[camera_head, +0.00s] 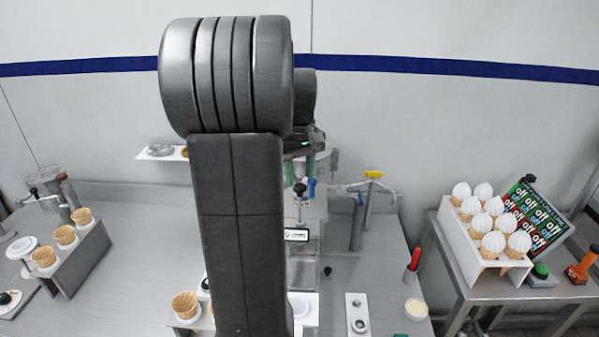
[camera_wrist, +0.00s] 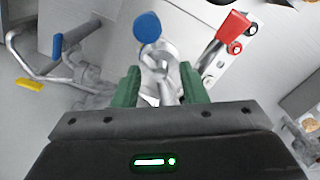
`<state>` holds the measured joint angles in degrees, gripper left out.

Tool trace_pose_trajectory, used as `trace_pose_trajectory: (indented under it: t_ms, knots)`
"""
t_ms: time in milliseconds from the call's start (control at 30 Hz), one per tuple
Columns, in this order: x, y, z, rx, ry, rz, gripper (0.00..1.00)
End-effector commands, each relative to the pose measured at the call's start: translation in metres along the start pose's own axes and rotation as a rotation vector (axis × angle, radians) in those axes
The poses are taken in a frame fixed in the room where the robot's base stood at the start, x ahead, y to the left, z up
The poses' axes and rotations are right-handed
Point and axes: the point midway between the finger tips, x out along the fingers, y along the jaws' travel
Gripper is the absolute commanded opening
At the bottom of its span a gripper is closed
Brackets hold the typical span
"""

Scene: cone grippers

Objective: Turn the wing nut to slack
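My gripper (camera_wrist: 160,82) has two green fingers spread apart. A shiny metal fitting (camera_wrist: 161,70) shows in the gap between them, with no clear contact on either finger. I take it to be the wing nut, but its wings are not clear. A blue round knob (camera_wrist: 147,27) sits just beyond it in the wrist view. In the head view my gripper (camera_head: 301,175) points down above a clamp with a black ball (camera_head: 299,188) and a blue part (camera_head: 312,187). My own arm hides much of the middle there.
A red handle (camera_wrist: 232,27) stands right of the fitting in the wrist view. A yellow-tipped tube stand (camera_head: 373,176) is to the right in the head view. Cone racks stand at left (camera_head: 84,262) and right (camera_head: 462,250). A red-handled tool (camera_head: 413,262) is at the bench's right.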

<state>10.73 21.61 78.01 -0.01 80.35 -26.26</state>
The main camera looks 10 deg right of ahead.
Motion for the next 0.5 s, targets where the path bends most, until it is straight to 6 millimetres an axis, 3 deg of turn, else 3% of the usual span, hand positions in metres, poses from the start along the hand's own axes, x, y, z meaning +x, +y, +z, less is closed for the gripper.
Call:
trace_pose_trajectory:
  t_ms: [233, 500]
  knots:
    - [-0.018, 0.000, -0.001, 0.000, 0.004, 0.002, 0.39]
    - [-0.079, 0.001, -0.001, 0.000, 0.005, 0.002, 0.39]
